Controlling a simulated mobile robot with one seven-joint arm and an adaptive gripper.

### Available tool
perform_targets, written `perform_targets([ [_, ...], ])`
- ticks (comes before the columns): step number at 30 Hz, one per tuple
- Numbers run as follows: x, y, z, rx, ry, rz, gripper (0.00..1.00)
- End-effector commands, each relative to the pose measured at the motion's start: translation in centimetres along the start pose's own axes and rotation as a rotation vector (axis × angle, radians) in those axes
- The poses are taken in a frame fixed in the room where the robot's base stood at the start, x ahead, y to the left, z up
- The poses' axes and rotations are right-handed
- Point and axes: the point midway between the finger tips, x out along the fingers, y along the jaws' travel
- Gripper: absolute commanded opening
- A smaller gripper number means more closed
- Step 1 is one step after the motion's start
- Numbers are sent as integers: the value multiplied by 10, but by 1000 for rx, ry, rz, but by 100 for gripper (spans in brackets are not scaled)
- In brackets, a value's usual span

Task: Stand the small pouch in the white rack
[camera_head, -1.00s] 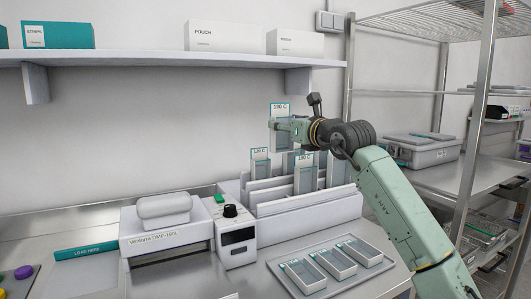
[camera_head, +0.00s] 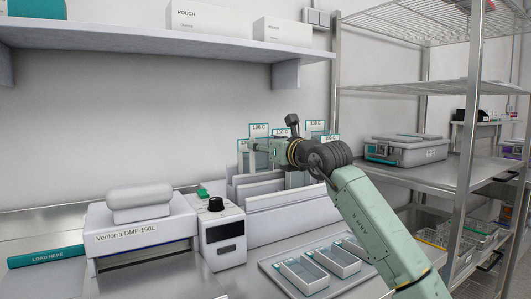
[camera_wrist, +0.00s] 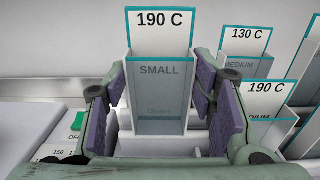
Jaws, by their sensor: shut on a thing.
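The small pouch (camera_wrist: 160,85) is a clear upright pouch with a teal edge, a "190 C" tab and the word SMALL. My gripper (camera_wrist: 162,100) is shut on it, one purple-padded finger at each side. In the head view, the pouch's tab (camera_head: 259,128) shows above my gripper (camera_head: 252,145), over the left part of the white rack (camera_head: 295,212). The pouch stands close to upright. Its lower end is hidden in the head view, and I cannot tell whether it rests in a slot.
Other pouches, two marked MEDIUM (camera_wrist: 245,65) (camera_wrist: 268,105), stand to the right in the wrist view. A white sealer machine (camera_head: 145,225) is left of the rack. A shelf (camera_head: 150,38) hangs above.

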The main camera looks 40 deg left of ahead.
Motion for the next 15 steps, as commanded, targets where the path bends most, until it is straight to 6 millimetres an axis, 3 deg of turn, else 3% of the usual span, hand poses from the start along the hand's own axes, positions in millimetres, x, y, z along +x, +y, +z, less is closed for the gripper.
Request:
perform_targets([
  [15,0,0,-36,1,0,1,36],
])
